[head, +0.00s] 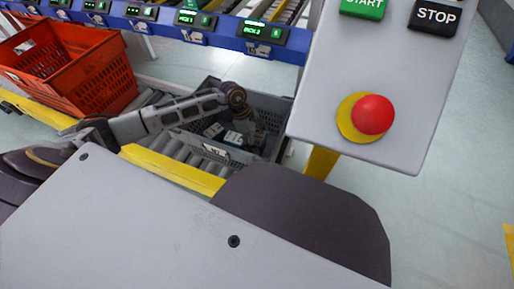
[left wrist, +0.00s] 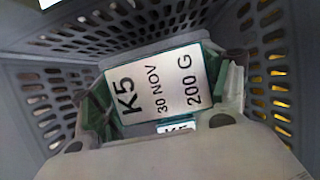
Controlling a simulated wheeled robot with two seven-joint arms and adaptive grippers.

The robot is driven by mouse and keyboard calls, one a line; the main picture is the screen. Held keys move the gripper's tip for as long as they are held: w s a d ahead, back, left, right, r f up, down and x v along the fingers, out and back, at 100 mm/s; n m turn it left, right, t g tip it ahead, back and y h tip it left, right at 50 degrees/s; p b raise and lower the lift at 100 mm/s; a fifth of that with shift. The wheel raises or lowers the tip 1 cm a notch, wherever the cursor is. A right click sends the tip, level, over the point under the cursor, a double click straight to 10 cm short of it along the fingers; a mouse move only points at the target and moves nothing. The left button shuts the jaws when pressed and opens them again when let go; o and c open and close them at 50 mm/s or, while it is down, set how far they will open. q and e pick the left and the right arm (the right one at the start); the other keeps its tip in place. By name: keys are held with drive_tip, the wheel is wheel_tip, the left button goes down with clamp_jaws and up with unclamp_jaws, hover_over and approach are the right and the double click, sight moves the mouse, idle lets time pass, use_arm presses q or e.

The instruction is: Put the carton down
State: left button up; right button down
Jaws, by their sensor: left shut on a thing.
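The carton (left wrist: 160,85) is green with a white label reading "K5 30 NOV 200 G". It fills the middle of the left wrist view, slightly tilted. My left gripper (left wrist: 168,108) is shut on it, with a finger at each side. In the head view my left gripper (head: 250,136) reaches down inside a grey tote (head: 282,104) with slotted walls, which surround the carton in the wrist view. Whether the carton touches the tote floor is hidden. My right gripper is not in view.
Another K5 label (left wrist: 176,127) shows just below the held carton. White-labelled items (head: 213,130) lie in the grey tote, which stands on a roller conveyor (head: 185,152) with a yellow rail. An orange tote (head: 75,65) stands left. A control panel (head: 400,90) is at right.

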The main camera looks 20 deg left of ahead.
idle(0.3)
use_arm(q)
drive_tip(key=shift+f+b, duration=1.1)
drive_tip(key=shift+f, duration=1.35)
drive_tip(key=shift+f, duration=0.35)
drive_tip(key=o, duration=0.9)
drive_tip(key=shift+c, duration=0.2)
drive_tip(key=shift+o, duration=1.6)
